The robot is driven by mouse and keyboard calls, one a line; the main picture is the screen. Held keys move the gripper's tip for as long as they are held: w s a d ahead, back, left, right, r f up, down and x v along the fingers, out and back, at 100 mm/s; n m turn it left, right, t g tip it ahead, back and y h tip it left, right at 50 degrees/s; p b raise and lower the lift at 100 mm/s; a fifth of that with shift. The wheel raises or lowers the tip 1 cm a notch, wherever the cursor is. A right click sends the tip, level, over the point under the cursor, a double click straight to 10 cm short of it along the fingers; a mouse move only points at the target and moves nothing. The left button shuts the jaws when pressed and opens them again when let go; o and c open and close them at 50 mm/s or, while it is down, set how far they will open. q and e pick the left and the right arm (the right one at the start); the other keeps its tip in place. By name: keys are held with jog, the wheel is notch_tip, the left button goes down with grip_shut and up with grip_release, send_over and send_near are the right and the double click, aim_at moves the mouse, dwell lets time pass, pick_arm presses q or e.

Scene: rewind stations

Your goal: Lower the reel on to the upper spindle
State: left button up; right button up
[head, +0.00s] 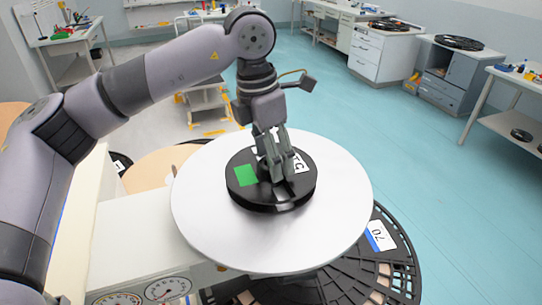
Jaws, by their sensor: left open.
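A black reel (243,194) with a green label and a white lettered label lies flat at the middle of a large pale round plate (335,225). My left gripper (277,176) points down over the middle of the reel. Its fingers are apart and reach down to the reel's hub area. They hide the hub, so I cannot tell how the reel sits on the upper spindle, which does not show. My right gripper is not in view.
A larger black slotted reel (385,275) with a white and blue label lies below the plate. Round gauges (167,289) sit on the machine's front at bottom left. Cabinets (382,55) and benches stand at the back. The blue floor (450,185) at right is clear.

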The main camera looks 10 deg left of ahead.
aim_at(262, 162)
pick_arm(q)
notch_tip(262, 162, up, 12)
jog(key=a+b, duration=0.1)
jog(key=b, duration=0.1)
jog(key=shift+s+a+f, duration=0.25)
jog(key=shift+s, duration=0.05)
